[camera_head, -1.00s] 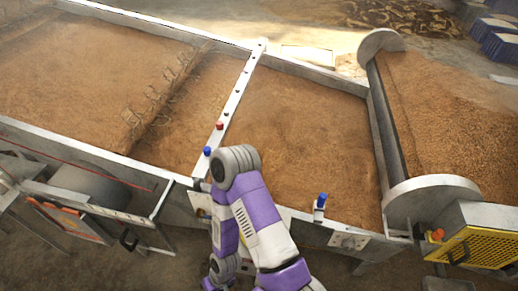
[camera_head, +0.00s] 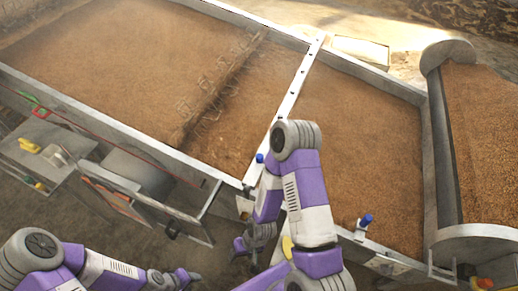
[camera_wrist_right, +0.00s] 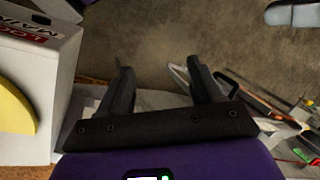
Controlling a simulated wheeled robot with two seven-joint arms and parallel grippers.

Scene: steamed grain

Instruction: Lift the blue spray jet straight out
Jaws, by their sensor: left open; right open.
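Two blue spray jets stand on the metal grain bed in the head view. One blue jet (camera_head: 260,158) is on the cross rail's near end, beside my right arm's elbow. The other blue jet (camera_head: 366,221) stands upright on the near rim, right of my right arm. My right gripper (camera_head: 240,248) hangs low in front of the bed's near side, away from both jets. In the right wrist view its jaws (camera_wrist_right: 160,82) are open and empty, over the floor. My left gripper (camera_head: 186,278) is at the bottom left, open, far from the jets.
The bed's near wall (camera_head: 120,130) lies between my grippers and the grain. A roller end disc (camera_head: 475,243) stands at the right. A light box (camera_wrist_right: 40,70) with lettering and a yellow part is close to my right gripper at left.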

